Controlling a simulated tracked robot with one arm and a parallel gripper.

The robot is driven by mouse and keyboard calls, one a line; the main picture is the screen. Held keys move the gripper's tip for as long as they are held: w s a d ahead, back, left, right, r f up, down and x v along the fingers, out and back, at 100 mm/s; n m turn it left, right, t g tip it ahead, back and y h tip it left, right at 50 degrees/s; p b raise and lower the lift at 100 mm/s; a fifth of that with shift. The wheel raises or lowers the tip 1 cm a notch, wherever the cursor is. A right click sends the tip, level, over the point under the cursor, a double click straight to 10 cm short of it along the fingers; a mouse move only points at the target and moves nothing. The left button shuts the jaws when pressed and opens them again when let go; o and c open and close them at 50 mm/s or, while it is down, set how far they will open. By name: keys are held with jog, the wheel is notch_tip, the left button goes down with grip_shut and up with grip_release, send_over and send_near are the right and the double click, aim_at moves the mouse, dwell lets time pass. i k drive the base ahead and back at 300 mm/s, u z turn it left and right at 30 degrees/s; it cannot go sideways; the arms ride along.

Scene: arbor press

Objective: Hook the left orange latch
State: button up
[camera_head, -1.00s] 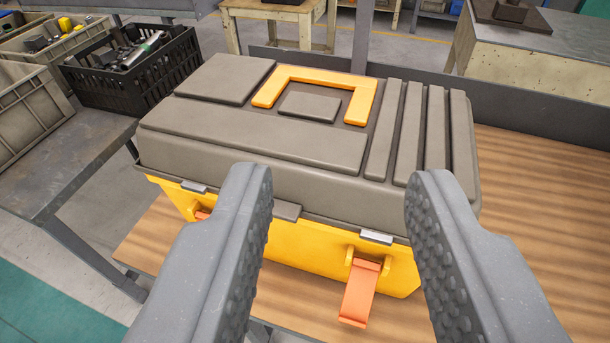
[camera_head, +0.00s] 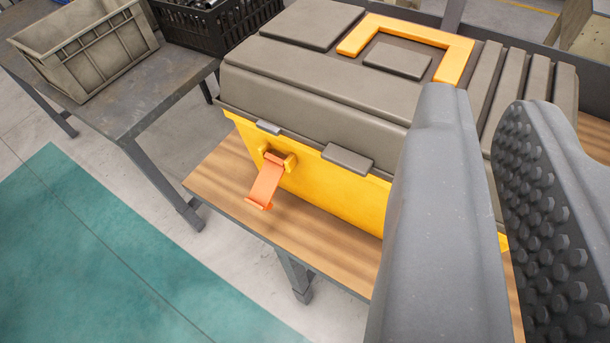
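The left orange latch (camera_head: 266,184) is on the front of the yellow toolbox (camera_head: 330,195). It hangs down and outward from its yellow hinge mount, apart from the small grey catch (camera_head: 268,127) on the lid edge above it. The grey lid (camera_head: 320,95) is closed. My gripper (camera_head: 488,112) is at the right of the view, to the right of the latch and not touching it. Its two grey fingers are apart, with a narrow gap and nothing seen between them. The right latch is hidden behind the fingers.
The toolbox stands on a wooden-topped table (camera_head: 225,190). At the left, a grey metal table (camera_head: 140,95) carries a beige crate (camera_head: 85,50) and a black crate (camera_head: 215,22). The space in front of the left latch is clear, above grey floor and a green mat (camera_head: 110,250).

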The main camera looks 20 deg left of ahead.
aim_at(261, 193)
jog(key=u, duration=0.9)
jog(key=k, duration=0.65)
jog(key=z, duration=0.25)
jog(key=i, duration=0.5)
jog(key=u, duration=0.05)
